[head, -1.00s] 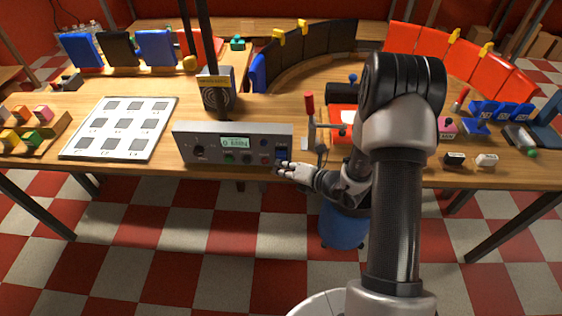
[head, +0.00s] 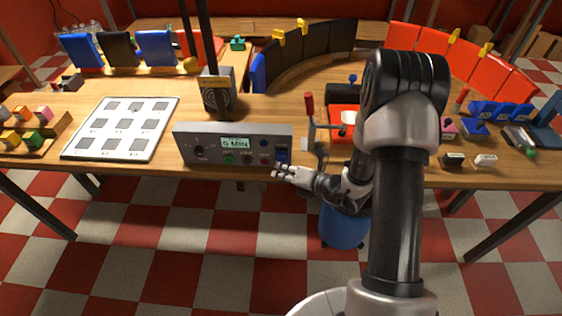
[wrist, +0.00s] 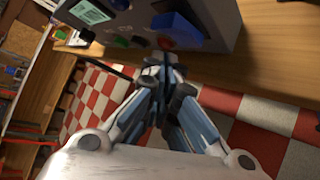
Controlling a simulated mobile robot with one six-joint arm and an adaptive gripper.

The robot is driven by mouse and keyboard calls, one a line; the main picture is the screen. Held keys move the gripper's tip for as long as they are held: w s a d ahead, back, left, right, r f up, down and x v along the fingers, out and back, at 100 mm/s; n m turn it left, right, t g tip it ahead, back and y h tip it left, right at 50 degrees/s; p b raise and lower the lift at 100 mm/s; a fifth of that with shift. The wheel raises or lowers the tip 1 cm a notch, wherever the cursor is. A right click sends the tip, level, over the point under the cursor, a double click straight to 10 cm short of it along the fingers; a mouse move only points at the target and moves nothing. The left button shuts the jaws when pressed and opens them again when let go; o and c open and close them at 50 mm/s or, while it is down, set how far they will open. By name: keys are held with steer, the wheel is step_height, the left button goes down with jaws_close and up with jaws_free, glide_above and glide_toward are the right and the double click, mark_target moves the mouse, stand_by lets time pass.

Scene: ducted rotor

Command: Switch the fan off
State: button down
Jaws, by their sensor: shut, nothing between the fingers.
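The grey control box (head: 230,146) stands at the table's front edge. Its lit display (head: 235,142) appears to read "0 MIN". A blue rocker switch (head: 281,155) is at the right end of its front face. In the wrist view the switch (wrist: 181,27) is large and blue, with a red part at its lower side. A dark unit with a round, ringed face (head: 217,95), perhaps the fan, stands behind the box. My gripper (head: 277,171) is shut and empty, just in front of and below the switch; the wrist view shows its fingertips (wrist: 160,66) apart from the switch.
A red-handled lever (head: 309,108) stands right of the box, close to my arm. A white board with grey squares (head: 122,128) lies to the left. Black and white small blocks (head: 486,160) are at the right. The floor space in front of the table is open.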

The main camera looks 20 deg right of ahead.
steer(key=shift+s+a+r+p, duration=0.25)
steer(key=shift+s+r, duration=0.1)
steer(key=shift+s, duration=0.35)
steer(key=shift+s+a+r+p, duration=0.1)
steer(key=shift+s+a+r, duration=0.2)
steer(key=shift+s, duration=0.4)
steer(key=shift+s+a+r+p, duration=0.2)
steer(key=shift+s+r, duration=0.2)
steer(key=shift+s, duration=0.3)
steer(key=s+a+r+n+g+y, duration=0.2)
steer(key=s+a+r+n+g, duration=0.2)
steer(key=s+a+r+n, duration=0.45)
steer(key=s+a+r+n+g+y, duration=0.2)
steer(key=s+a+r+n+g, duration=0.25)
steer(key=r+n, duration=0.65)
steer(key=s+d+n+g+h, duration=0.2)
steer(key=s+d+n+h, duration=0.15)
steer(key=s+n, duration=0.65)
steer(key=s+d+r+n+t+h, duration=0.2)
steer(key=d+r+n+t+h, duration=0.2)
steer(key=d+n+h, duration=0.3)
steer(key=d+r+n, duration=0.1)
steer(key=d+n, duration=0.2)
steer(key=n, duration=0.1)
steer(key=shift+s, duration=0.15)
steer(key=shift+h, duration=0.25)
